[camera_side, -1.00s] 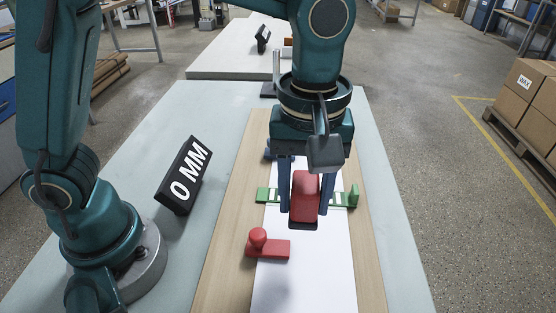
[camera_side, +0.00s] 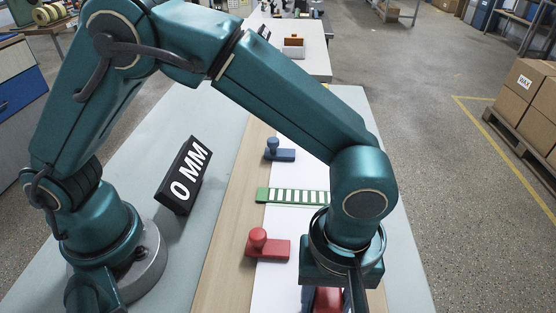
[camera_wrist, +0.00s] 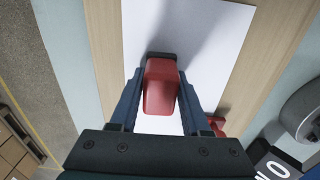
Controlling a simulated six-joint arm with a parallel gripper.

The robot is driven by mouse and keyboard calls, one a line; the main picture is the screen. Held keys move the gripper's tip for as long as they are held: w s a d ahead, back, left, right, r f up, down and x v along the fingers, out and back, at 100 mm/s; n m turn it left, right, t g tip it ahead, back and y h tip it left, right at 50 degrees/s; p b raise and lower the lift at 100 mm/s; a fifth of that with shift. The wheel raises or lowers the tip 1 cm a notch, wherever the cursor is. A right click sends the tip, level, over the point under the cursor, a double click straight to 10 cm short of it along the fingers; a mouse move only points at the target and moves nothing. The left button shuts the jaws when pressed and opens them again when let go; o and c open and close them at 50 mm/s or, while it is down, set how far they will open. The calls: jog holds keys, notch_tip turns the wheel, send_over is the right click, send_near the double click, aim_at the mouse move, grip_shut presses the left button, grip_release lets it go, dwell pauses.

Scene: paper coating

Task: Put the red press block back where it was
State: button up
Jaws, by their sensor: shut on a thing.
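The red press block (camera_side: 328,299) is a rounded red body with a dark base, seen low in the side view, partly hidden by my wrist and cut by the frame edge. It also shows in the wrist view (camera_wrist: 161,88). My gripper (camera_wrist: 158,92) is shut on it, with a blue finger on each side. In the wrist view the block hangs over the white paper (camera_wrist: 205,25), and a shadow falls beside it. I cannot tell whether it touches the paper.
A red knobbed piece (camera_side: 266,247) and a blue knobbed piece (camera_side: 279,152) sit at the paper's left edge. A green slotted bar (camera_side: 263,195) lies across the paper on the wooden board (camera_side: 228,220). A black "0 MM" sign (camera_side: 184,174) stands left.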

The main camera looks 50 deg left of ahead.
jog(key=shift+f, duration=0.1)
jog(key=o, duration=1.2)
